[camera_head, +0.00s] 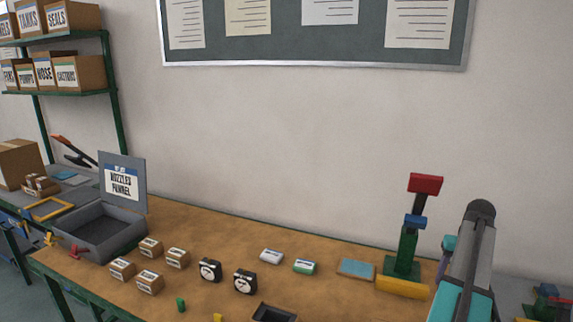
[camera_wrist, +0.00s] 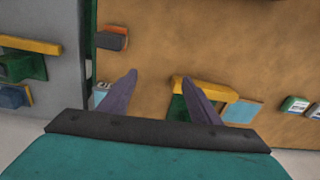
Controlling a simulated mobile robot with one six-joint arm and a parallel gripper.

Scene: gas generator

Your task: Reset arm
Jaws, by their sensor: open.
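My gripper (camera_wrist: 156,82) is open and empty in the wrist view, its two purple fingers apart over the wooden table. Part of it (camera_head: 445,258) shows in the head view, just right of the green post assembly, beside my arm. The green post (camera_head: 407,244) stands upright with a blue piece (camera_head: 415,221) and a red block (camera_head: 425,184) on top. A yellow bar (camera_head: 403,287) lies at its foot; it also shows in the wrist view (camera_wrist: 206,88), partly behind a finger. I cannot tell the exact gap between gripper and post.
A light blue pad (camera_head: 356,268), small boxes (camera_head: 150,247) and round gauges (camera_head: 210,269) lie on the table (camera_head: 205,222). A grey open case (camera_head: 98,229) stands at left. Another bench with coloured parts (camera_head: 546,303) is at right. The wall behind is clear below the board.

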